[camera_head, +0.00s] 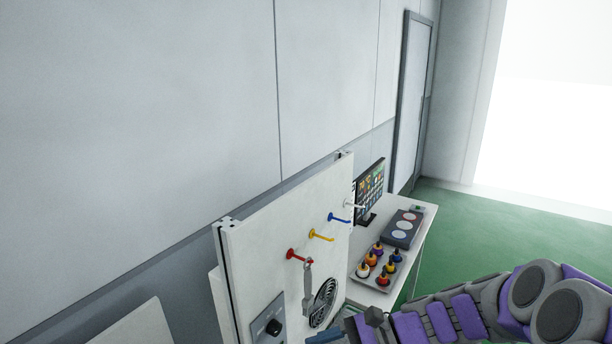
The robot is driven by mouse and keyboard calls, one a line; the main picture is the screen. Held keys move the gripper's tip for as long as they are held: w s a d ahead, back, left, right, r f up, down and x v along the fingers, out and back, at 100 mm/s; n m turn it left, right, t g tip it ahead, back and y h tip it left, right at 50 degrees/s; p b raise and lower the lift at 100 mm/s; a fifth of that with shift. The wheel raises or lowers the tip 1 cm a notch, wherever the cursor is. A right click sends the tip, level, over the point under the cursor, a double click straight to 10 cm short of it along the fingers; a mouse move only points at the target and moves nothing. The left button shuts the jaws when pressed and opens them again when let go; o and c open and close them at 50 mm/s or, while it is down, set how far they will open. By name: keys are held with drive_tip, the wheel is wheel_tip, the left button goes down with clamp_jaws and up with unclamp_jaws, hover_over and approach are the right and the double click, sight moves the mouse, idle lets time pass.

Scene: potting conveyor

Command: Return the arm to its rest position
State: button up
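My arm, with purple and grey links, enters from the right edge and runs left along the bottom of the head view. Its far end, where my gripper (348,329) is, sits low in front of the white panel (255,258), partly cut off by the bottom edge. The fingers are too small and overlapped to show whether they are open or shut, or whether they hold anything. A grey slender item (307,279) hangs at the red hook (293,254) on the panel, above and left of my gripper and apart from it.
The panel also carries yellow (319,236), blue (339,218) and white hooks, a round black fan grille (324,301) and a knob plate (268,322). Behind it, a white table (425,222) holds a screen (369,190), a grey box with discs (403,229) and a tray of several bottles. Green floor lies free at right.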

drive_tip(key=s+a+f+n+g+h+b, duration=0.1)
drive_tip(key=s+a+f+n+h+b, duration=0.15)
drive_tip(key=s, duration=0.35)
drive_tip(key=s+a+f+n+g+h+b, duration=0.1)
drive_tip(key=s+f+n+g+h, duration=0.1)
drive_tip(key=s+n+h, duration=0.3)
drive_tip(key=s+d+f+n+t+h+b, duration=0.1)
drive_tip(key=s+d+f+n+h+b, duration=0.1)
drive_tip(key=s+d, duration=0.4)
drive_tip(key=s+d+f+n+t+h+b, duration=0.1)
drive_tip(key=s+d+f+n+h+b, duration=0.1)
drive_tip(key=s+d, duration=0.4)
drive_tip(key=shift+s+d+f+n+h+b, duration=0.25)
drive_tip(key=shift+d+f+n+h, duration=0.35)
drive_tip(key=shift+h, duration=0.65)
